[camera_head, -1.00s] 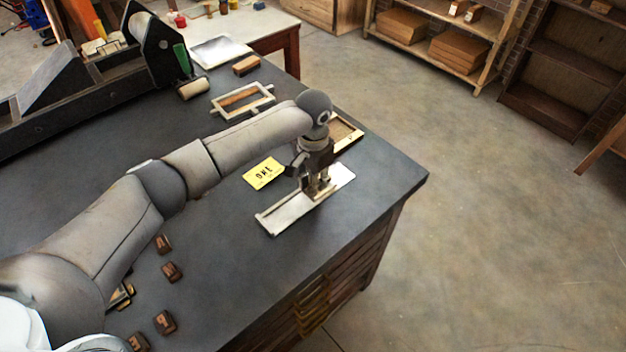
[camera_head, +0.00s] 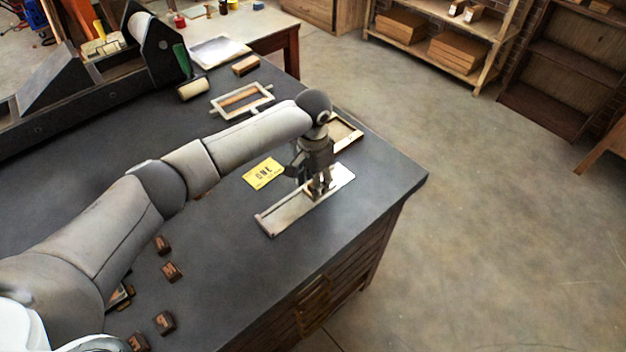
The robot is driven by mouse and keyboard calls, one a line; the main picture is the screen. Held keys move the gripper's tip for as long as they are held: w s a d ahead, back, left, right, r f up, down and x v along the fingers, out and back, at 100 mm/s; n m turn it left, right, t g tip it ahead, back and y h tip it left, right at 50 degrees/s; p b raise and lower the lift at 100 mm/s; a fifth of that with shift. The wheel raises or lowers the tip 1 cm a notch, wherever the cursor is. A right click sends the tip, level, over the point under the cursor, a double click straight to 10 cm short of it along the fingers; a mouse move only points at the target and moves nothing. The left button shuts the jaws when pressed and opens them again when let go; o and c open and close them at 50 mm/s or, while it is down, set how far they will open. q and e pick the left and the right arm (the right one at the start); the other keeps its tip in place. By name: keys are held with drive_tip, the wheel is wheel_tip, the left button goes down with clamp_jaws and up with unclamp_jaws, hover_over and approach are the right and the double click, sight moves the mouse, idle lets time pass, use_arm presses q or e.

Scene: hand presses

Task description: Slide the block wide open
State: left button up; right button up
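A long, pale shallow tray with a low rim (camera_head: 285,217) lies on the dark tabletop near its right edge. My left gripper (camera_head: 319,191) points down over the tray's upper right part, its fingertips at a small block that they mostly hide. I cannot tell whether the fingers are closed on it. A white surface (camera_head: 344,175) shows just beyond the gripper. My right gripper is not in view.
A yellow card (camera_head: 264,173) lies left of the tray. A wooden frame (camera_head: 242,101) and another tray (camera_head: 346,134) lie farther back. Several brown blocks (camera_head: 172,271) sit at the front left. The press with its roller (camera_head: 193,89) stands at the back left.

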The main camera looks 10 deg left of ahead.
use_arm(q)
wheel_tip(320, 180, up, 12)
idle(0.6)
